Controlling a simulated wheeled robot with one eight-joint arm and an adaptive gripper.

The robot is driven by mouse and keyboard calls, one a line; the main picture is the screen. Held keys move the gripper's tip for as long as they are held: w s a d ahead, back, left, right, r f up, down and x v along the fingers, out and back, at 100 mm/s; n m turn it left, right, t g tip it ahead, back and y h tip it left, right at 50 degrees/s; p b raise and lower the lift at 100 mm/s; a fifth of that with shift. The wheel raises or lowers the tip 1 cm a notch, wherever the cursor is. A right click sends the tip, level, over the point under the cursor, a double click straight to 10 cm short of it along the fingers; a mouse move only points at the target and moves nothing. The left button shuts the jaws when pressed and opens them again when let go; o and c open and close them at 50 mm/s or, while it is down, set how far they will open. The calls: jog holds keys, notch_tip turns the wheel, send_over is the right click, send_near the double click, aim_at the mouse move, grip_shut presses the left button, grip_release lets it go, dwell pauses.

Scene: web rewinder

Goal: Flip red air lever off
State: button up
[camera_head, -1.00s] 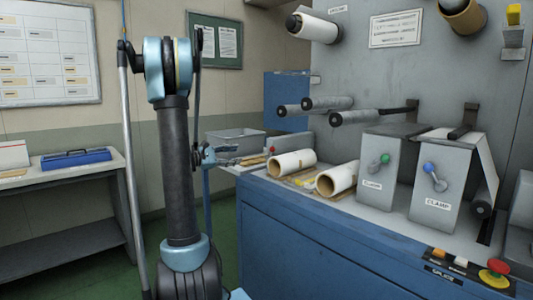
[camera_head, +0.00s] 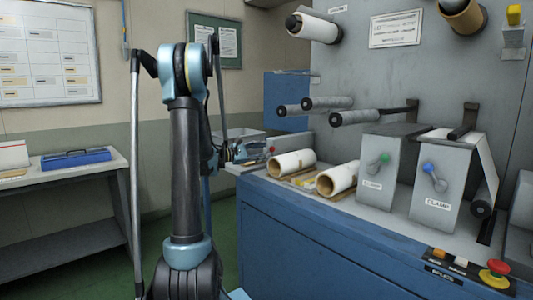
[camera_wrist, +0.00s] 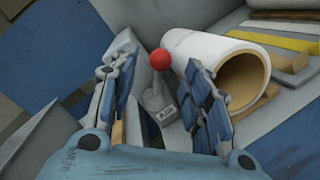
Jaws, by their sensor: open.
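My gripper (camera_wrist: 157,72) is open and empty in the wrist view. Its two blue padded fingers appear on either side of the lever, with the knob between the fingertips in the picture. I cannot tell whether they touch it. In the head view my gripper (camera_head: 248,151) is just left of the knob, partly hidden by my arm.
A white paper roll (camera_wrist: 215,55) lies close beside the right finger. Two rolls (camera_head: 292,163) lie on the bench (camera_head: 300,215) near the lever. A grey bin (camera_head: 237,137) is behind my gripper. Boxes with green (camera_head: 384,159) and blue-knobbed (camera_head: 429,167) levers stand farther right.

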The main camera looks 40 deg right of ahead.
jog(key=shift+s+d, duration=0.15)
jog(key=shift+d, duration=0.65)
jog(key=shift+s+d, duration=0.1)
jog(key=shift+d, duration=0.7)
grip_shut()
